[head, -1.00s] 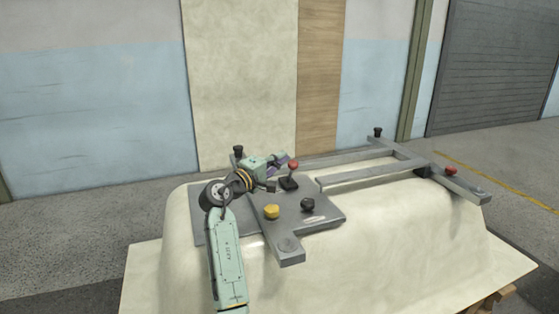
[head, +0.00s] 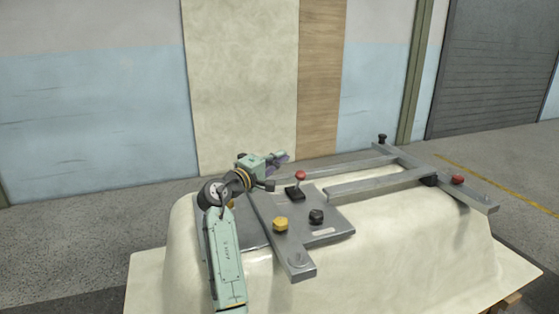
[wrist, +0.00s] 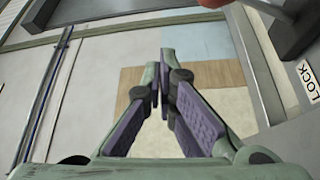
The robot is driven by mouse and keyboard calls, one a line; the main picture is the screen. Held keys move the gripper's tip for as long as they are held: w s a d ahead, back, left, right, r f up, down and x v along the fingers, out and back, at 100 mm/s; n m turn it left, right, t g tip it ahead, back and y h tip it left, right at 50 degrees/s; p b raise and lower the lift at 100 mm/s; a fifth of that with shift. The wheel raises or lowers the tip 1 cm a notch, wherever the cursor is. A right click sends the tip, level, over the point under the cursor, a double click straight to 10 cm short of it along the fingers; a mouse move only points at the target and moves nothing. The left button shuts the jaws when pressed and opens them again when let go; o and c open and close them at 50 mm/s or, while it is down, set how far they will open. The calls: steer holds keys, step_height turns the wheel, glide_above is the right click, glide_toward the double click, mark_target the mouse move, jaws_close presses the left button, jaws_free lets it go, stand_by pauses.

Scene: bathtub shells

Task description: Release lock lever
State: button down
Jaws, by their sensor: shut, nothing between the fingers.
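The lever with a red ball knob (head: 300,176) stands roughly upright on a black base (head: 294,193) on the grey plate. My gripper (head: 277,157) is up and to the left of the knob in the head view, apart from it, with a visible gap. In the wrist view my gripper (wrist: 163,85) is shut, its purple-padded fingers meeting with nothing between them. A grey rod (wrist: 272,8), probably the lever, crosses the top right there.
The grey fixture frame (head: 375,183) lies over a cream tub shell (head: 400,245). A yellow knob (head: 281,224) and a black knob (head: 316,216) stand in front of the lever. Another red knob (head: 457,180) is at the right end. Space above the plate is open.

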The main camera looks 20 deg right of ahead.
steer(key=s+a+f, duration=0.1)
steer(key=a, duration=0.1)
steer(key=s+a+f+b, duration=0.1)
steer(key=a, duration=0.2)
steer(key=s+a+f+b, duration=0.1)
steer(key=s+a, duration=0.1)
steer(key=a, duration=0.1)
steer(key=shift+s+f, duration=0.1)
